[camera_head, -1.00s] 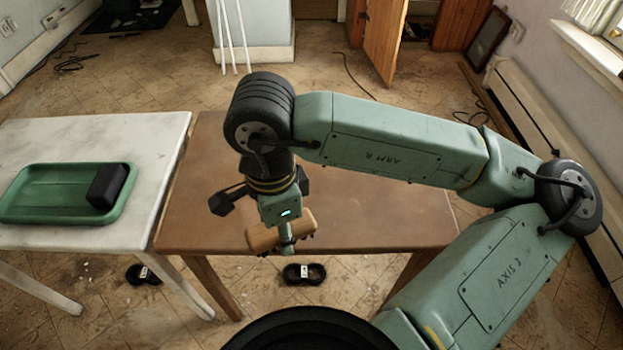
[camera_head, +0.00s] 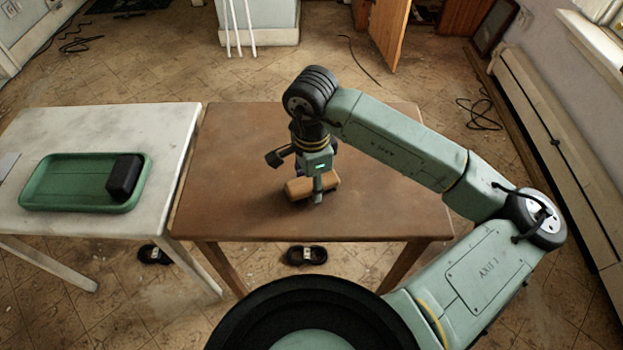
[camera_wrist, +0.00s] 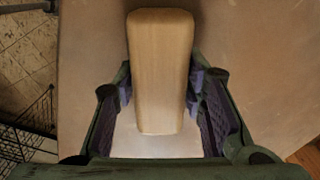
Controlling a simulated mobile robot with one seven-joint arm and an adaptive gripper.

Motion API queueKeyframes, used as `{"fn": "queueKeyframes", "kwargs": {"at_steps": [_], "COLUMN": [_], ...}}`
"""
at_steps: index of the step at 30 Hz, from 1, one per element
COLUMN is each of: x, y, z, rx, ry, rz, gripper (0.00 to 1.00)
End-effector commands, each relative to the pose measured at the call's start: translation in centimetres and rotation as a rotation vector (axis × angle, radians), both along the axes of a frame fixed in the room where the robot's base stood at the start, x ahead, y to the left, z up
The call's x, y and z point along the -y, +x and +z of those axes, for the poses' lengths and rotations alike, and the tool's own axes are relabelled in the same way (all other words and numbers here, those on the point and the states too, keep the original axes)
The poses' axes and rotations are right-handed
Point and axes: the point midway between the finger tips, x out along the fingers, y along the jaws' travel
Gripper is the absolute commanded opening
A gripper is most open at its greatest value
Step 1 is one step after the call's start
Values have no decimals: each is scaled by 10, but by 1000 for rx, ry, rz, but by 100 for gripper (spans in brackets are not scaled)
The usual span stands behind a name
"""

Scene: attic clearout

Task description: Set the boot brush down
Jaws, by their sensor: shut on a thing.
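The boot brush is a tan wooden block (camera_head: 298,188), held over the middle of the brown table (camera_head: 235,150). My gripper (camera_head: 318,190) is shut on it, pointing down. In the wrist view the brush's smooth wooden back (camera_wrist: 160,70) lies lengthwise between the two purple finger pads (camera_wrist: 170,95), with a pad on each side. The brush's underside and bristles are hidden. I cannot tell whether it touches the tabletop or hangs just above it.
A white table (camera_head: 60,130) stands at the left, with a green tray (camera_head: 65,205) holding a black block (camera_head: 124,177). The brown tabletop around the brush looks bare. Black objects (camera_head: 307,256) lie on the floor by the brown table's front.

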Motion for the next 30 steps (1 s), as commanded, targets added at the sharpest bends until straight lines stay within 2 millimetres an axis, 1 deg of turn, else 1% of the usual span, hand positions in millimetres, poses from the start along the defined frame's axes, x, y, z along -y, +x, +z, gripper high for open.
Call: {"fn": "queueKeyframes", "kwargs": {"at_steps": [13,14,23,30], "x": [0,0,0,0], "y": [0,0,0,0], "z": [-6,-5,-4,-4], "rx": [1,1,1,1], "ry": [-1,-1,-1,-1], "rz": [1,1,0,0], "gripper": [11,38,58,58]}}
